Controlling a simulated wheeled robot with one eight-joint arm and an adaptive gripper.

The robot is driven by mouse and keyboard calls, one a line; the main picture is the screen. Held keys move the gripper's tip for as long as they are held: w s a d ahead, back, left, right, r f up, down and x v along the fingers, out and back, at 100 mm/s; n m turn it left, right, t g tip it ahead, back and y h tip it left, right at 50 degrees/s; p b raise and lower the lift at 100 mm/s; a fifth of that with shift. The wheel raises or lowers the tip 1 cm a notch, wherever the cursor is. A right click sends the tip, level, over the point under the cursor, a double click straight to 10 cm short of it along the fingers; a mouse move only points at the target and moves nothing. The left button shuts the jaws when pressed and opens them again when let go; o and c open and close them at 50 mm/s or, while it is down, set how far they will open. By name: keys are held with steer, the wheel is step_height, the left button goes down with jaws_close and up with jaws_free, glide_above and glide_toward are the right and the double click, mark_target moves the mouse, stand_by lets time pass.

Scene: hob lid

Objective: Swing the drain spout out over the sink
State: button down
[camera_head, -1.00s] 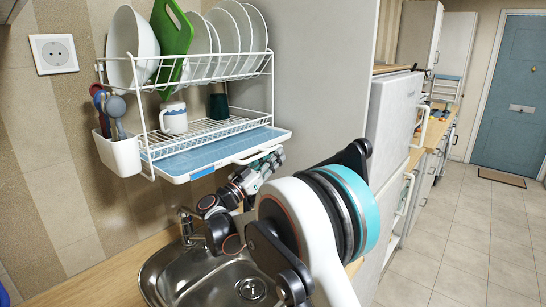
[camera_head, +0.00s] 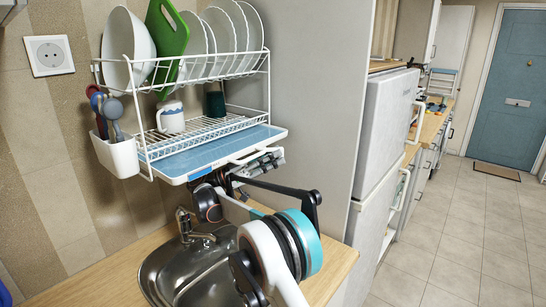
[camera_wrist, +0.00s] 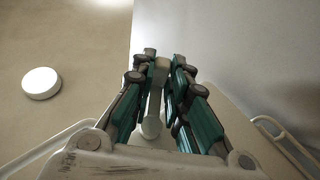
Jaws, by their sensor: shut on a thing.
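The blue drip tray (camera_head: 210,155) sits under the white dish rack, above the sink. My gripper (camera_head: 268,161) is just below the tray's front right corner, beside a white curved bar (camera_head: 257,153). In the wrist view, the teal fingers of my gripper (camera_wrist: 160,82) are close together around a slim pale piece (camera_wrist: 157,72), which looks like the drain spout. My fingers and the tray hide most of the spout, so I cannot tell its exact direction. The steel sink (camera_head: 160,276) lies below, partly behind my arm.
The rack holds plates, a bowl, a green board and a mug (camera_head: 170,117). A utensil holder (camera_head: 117,155) hangs at its left end. A tap (camera_head: 190,228) rises behind the sink. A tall grey panel (camera_head: 312,110) stands close on the right.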

steer(key=shift+s, duration=0.1)
stand_by(0.4)
steer(key=c, duration=1.6)
jaws_free()
steer(key=shift+o, duration=0.2)
